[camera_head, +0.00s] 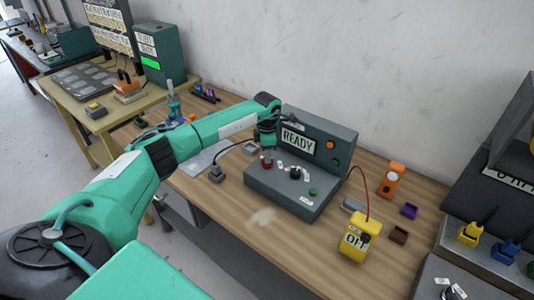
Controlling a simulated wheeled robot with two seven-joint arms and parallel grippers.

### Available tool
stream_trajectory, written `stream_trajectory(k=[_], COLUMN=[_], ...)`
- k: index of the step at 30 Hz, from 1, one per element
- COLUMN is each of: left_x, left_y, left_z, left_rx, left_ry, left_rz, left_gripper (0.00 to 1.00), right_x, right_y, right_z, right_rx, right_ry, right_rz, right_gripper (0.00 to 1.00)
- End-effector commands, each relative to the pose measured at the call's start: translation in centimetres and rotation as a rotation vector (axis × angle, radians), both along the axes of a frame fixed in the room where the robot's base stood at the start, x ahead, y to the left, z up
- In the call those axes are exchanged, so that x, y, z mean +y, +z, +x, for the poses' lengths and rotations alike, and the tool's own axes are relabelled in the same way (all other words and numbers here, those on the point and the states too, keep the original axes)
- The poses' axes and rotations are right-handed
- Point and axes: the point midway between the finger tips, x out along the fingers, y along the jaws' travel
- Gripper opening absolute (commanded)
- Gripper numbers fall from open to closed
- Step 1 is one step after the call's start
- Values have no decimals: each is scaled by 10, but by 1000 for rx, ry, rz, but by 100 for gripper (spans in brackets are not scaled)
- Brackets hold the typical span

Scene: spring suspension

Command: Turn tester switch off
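The grey tester (335,155) stands on the wooden table, with a lit display (298,139) reading READY. My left gripper (267,150) reaches in from the left and points down just above the red knob. Its fingers are small and partly hidden, so I cannot tell whether they touch the knob or are closed. A yellow box (357,236) labelled OFF stands right of the tester on a red cable. My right gripper is not in view.
An orange device (391,181), a purple block (409,210) and a brown block (398,235) lie right of the tester. A grey plug block (216,174) with a black cable sits to its left. The wooden table (225,212) is clear in front.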

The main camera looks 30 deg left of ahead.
Motion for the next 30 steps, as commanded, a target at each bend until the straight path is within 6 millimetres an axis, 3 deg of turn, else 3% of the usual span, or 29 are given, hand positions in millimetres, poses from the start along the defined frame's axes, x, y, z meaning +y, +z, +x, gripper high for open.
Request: stream_trajectory(k=[6,15,21,30], left_x=[0,0,0,0], left_y=[-19,-22,-22,-22], left_z=[0,0,0,0], left_rx=[0,-1,-1,-1], left_ry=[1,0,0,19], left_rz=[-1,-1,-1,-1], left_gripper=[36,36,0,0], right_x=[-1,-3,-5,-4], right_y=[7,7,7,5], right_z=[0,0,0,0], right_rx=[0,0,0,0], right_ry=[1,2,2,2], right_rz=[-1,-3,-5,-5], right_gripper=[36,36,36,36])
